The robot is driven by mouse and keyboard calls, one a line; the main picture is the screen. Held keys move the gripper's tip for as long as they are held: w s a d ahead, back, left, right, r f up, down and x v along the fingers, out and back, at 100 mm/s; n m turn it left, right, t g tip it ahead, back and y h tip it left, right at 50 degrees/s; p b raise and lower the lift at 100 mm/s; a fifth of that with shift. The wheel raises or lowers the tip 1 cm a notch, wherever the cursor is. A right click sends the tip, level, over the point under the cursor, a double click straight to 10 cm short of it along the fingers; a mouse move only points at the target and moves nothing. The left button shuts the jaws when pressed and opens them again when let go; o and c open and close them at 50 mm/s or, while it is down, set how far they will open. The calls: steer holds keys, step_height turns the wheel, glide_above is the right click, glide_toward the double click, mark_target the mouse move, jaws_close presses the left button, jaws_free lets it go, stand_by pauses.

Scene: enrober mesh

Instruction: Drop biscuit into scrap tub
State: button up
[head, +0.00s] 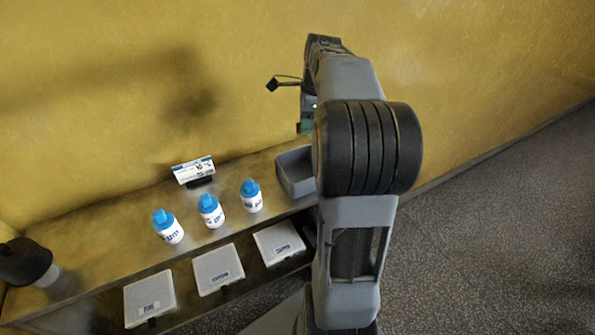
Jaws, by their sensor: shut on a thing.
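A grey open tub (294,175), which looks like the scrap tub, stands on the shelf at its right end in the head view. My arm's large dark joint hides its right side, and I cannot see its whole inside. No biscuit shows. My arm rises in front of the shelf and bends away towards the wall. Part of its wrist end, with a thin cable and a small green piece, shows just above the tub. My gripper's fingers are hidden behind my arm.
Several things line the metal shelf (125,212): white bottles with blue caps (210,211), a small sign (194,171) and a dark round object (27,262) at far left. Lidded pale boxes (218,269) sit along the lower front. A yellow wall stands behind; speckled floor (490,240) is clear at right.

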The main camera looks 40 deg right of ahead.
step_height(320, 180, down, 5)
steer(key=b, duration=0.4)
steer(key=shift+f+b, duration=0.2)
steer(key=shift+b, duration=0.15)
steer(key=shift+s, duration=0.1)
steer(key=o, duration=0.8)
steer(key=shift+r, duration=0.1)
steer(key=r+p, duration=0.1)
steer(key=r, duration=0.3)
steer(key=d+r, duration=0.1)
steer(key=r, duration=0.4)
steer(key=s+r+p, duration=0.1)
steer(key=r, duration=0.3)
steer(key=shift+d+r+p, duration=0.25)
steer(key=shift+d+p, duration=0.1)
steer(key=shift+d, duration=0.05)
